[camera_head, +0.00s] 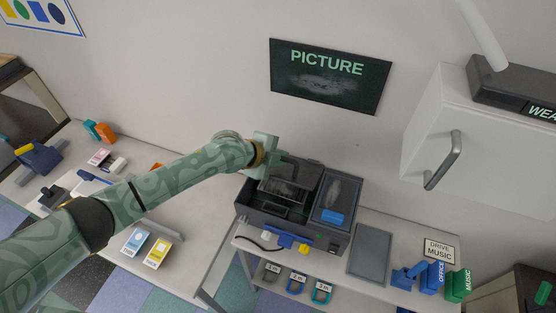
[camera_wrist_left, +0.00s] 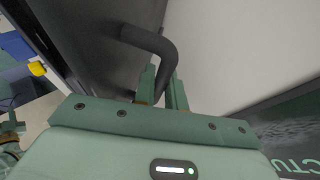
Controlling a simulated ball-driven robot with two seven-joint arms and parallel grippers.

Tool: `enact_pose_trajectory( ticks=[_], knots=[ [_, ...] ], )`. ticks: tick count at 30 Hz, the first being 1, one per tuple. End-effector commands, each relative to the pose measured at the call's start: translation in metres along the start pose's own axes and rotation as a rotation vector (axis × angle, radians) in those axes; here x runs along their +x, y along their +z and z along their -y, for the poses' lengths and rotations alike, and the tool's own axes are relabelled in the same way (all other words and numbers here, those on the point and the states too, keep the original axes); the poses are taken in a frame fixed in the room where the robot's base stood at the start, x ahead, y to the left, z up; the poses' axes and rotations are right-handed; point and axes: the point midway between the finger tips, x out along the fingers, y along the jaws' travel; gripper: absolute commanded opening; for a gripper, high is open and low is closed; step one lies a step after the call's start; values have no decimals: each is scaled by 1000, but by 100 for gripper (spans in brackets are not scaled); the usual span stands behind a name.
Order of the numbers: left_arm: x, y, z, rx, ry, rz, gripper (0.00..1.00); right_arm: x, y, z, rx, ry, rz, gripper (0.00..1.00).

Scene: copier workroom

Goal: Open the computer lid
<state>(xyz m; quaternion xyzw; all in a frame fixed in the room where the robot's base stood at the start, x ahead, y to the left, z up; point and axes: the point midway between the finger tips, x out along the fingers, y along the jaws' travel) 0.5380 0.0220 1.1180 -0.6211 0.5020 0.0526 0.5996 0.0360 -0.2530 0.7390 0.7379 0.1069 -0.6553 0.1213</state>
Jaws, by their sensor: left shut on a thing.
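The computer (camera_head: 270,222) is a dark grey box on the white table, with several inner parts showing. Its dark lid (camera_head: 305,172) stands raised and tilted at the back left of the box. In the left wrist view the lid is a broad dark panel (camera_wrist_left: 95,35) with a curved black handle (camera_wrist_left: 160,42). My left gripper (camera_head: 280,161) is at the lid's upper edge, its arm reaching over the table from the left. In the wrist view its green fingers (camera_wrist_left: 163,88) are shut around one leg of the handle. My right gripper is in neither view.
A blue block (camera_head: 333,217) sits on the computer's right part. A grey panel (camera_head: 370,249) lies to its right, near blue and green stands (camera_head: 432,276). A wall cabinet (camera_head: 478,140) juts out at upper right. A picture panel (camera_head: 329,77) hangs behind.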

Motion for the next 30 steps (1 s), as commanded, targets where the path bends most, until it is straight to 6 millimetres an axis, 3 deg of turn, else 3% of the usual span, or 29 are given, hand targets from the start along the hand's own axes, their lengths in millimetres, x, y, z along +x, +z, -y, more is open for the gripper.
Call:
enact_pose_trajectory(
  ticks=[13,14,16,25,30],
  knots=[
    [0,-1,2,-4,10,-3,0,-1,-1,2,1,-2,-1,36],
    [0,-1,2,-4,10,-3,18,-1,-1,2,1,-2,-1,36],
    [0,-1,2,-4,9,-3,34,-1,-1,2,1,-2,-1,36],
    [-1,0,2,-3,9,-2,34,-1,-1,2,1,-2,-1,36],
    [-21,1,3,-2,8,0,34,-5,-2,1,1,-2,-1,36]
  ],
)
